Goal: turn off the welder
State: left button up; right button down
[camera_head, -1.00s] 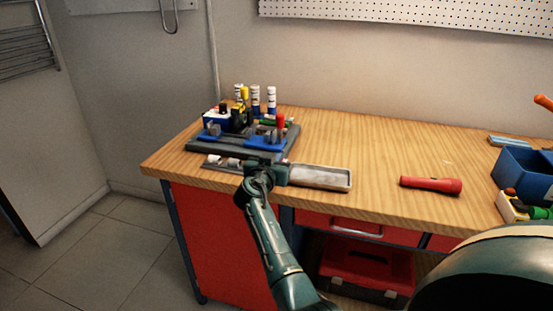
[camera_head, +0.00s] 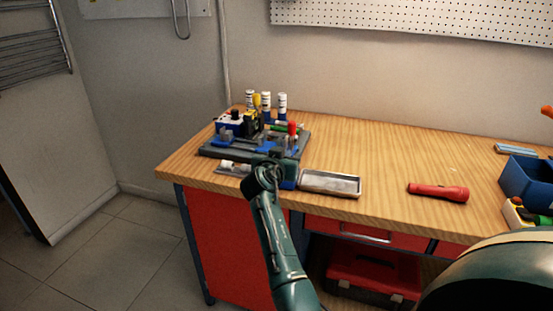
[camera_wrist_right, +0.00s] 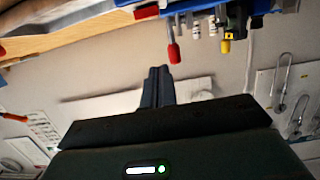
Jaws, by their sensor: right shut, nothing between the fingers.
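The bench-top machine that I take to be the welder is a dark grey base (camera_head: 212,152) with blue clamp blocks, at the bench's left end. On it are a blue-and-white box (camera_head: 228,127) with a dark knob, a yellow-and-black part (camera_head: 250,123) and a red-tipped handle (camera_head: 292,128). The red handle (camera_wrist_right: 174,52) and the yellow part (camera_wrist_right: 226,46) also show at the top of the right wrist view. My right gripper (camera_head: 277,154) is at the machine's front edge, its fingers (camera_wrist_right: 157,72) shut and empty. Contact cannot be told. No switch can be made out. My left gripper is not visible.
White-and-blue cylinders (camera_head: 266,101) stand behind the machine. A shallow metal tray (camera_head: 331,193) lies right of my gripper. A red flashlight (camera_head: 438,191) and a blue bin (camera_head: 528,184) are farther right. The bench middle (camera_head: 385,158) is clear.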

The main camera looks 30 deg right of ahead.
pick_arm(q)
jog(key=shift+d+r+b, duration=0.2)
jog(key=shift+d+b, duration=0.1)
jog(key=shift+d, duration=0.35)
pick_arm(e)
jog(key=v, duration=0.3)
jog(key=r+v, duration=0.1)
jog(key=v, duration=0.1)
jog(key=shift+s+a, duration=0.15)
jog(key=shift+s, duration=0.1)
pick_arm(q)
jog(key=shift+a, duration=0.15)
